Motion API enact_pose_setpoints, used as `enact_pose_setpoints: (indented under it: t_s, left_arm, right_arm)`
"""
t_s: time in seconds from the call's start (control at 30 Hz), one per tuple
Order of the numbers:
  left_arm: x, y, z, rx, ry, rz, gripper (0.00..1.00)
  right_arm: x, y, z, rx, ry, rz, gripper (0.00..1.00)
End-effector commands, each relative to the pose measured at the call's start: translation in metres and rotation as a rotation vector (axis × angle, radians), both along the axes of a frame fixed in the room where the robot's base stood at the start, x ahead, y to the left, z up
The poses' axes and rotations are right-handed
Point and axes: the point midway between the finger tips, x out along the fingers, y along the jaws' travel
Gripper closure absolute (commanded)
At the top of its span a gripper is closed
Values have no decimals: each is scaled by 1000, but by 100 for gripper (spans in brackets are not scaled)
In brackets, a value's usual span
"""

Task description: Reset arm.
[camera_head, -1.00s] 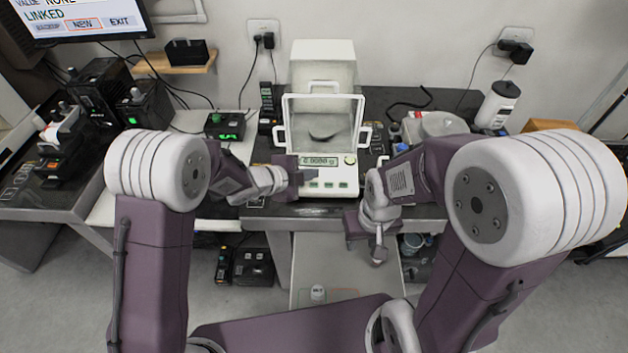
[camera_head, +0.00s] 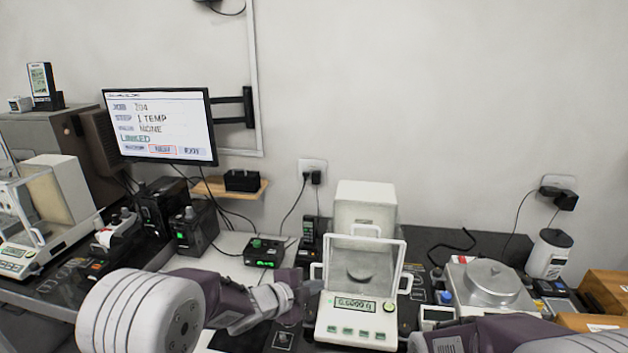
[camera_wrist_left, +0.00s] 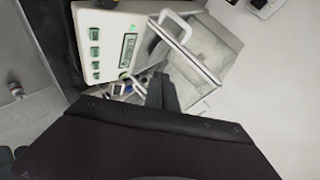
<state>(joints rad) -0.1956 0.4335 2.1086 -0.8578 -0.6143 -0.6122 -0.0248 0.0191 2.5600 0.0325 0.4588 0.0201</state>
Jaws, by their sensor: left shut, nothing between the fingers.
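My left gripper (camera_head: 312,286) is shut and empty, just left of the front of a white analytical balance (camera_head: 345,322). The balance has a lit green display, a row of green buttons and a glass draft shield (camera_head: 362,255) with a round pan inside. In the left wrist view, the dark closed fingers (camera_wrist_left: 161,92) point toward the balance (camera_wrist_left: 108,45), which appears tilted there. I cannot tell whether they touch it. My right arm shows only as a link at the bottom right; its gripper is outside the view.
A monitor (camera_head: 160,125) is on the wall at left, above a small shelf (camera_head: 240,190). A second balance (camera_head: 50,205) stands far left. A black device with green lights (camera_head: 264,251) is left of the near balance. A round-topped device (camera_head: 488,283) and white canister (camera_head: 549,254) stand right.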

Motion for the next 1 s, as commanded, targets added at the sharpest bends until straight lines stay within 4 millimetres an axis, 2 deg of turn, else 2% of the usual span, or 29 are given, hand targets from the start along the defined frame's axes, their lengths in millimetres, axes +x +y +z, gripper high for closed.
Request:
enact_pose_setpoints:
  t_s: [0.03, 0.1, 0.17, 0.2, 0.27, 0.3, 0.4, 0.5, 0.53, 0.6, 1.0]
  left_arm:
    - [0, 46, 15, -19, 44, 173, 100]
    - [-18, 110, 9, -71, 189, 462, 100]
    - [-49, 155, -6, -134, 344, 705, 100]
    - [-76, 177, -20, -179, 457, 859, 100]
    - [-119, 196, -42, -242, 627, 1061, 100]
    - [-147, 201, -55, -275, 734, 1174, 100]
    - [-205, 200, -81, -316, 957, 1385, 100]
    - [-240, 195, -91, -339, 1099, 1525, 100]
    - [-246, 194, -92, -342, 1126, 1555, 100]
    - [-253, 193, -92, -347, 1156, 1599, 100]
    - [-252, 194, -92, -352, 1152, 1600, 100]
  right_arm:
    - [0, 0, 1, 0, 0, 0, 63]
    - [0, 0, 2, 0, 0, 0, 63]
    - [0, 0, 2, 0, 0, 0, 63]
    - [0, 0, 2, 0, 0, 0, 63]
    - [0, 0, 3, 0, 0, 0, 63]
    - [0, 0, 3, 0, 0, 0, 63]
    - [0, 0, 2, 0, 0, 0, 63]
    - [0, 0, 2, 0, 0, 0, 63]
    - [0, 0, 2, 0, 0, 0, 63]
    - [0, 0, 2, 0, 0, 0, 63]
    - [0, 0, 2, 0, 0, 0, 63]
